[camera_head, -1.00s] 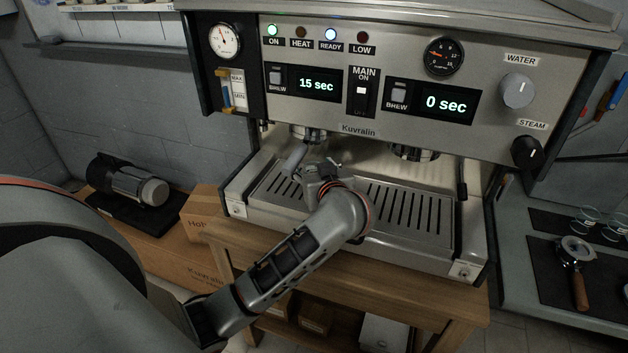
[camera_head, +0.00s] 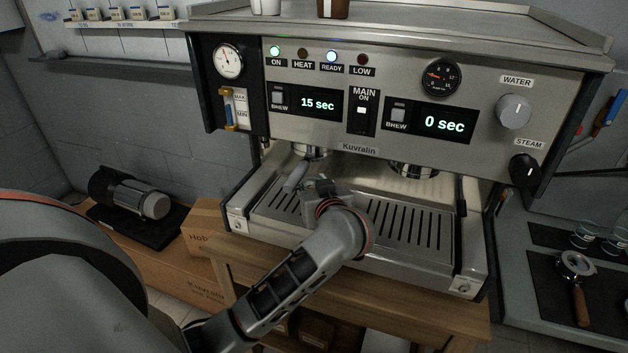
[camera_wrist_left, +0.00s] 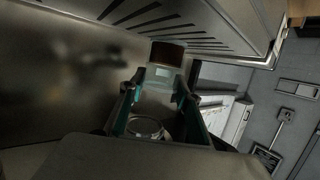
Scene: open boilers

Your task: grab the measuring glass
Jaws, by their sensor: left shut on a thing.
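My left gripper (camera_head: 318,187) is over the left part of the coffee machine's drip tray, below the left brew head. In the left wrist view its teal-padded fingers (camera_wrist_left: 165,100) are closed around a clear glass (camera_wrist_left: 160,76), the measuring glass. A brown band (camera_wrist_left: 167,54) shows at its far end. I cannot tell whether the glass touches the tray. My right gripper is not in view.
The coffee machine (camera_head: 360,150) stands on a wooden table (camera_head: 400,305). The slotted drip tray (camera_head: 415,225) is clear to the right. A portafilter (camera_head: 576,275) and glasses (camera_head: 585,235) are on the right counter.

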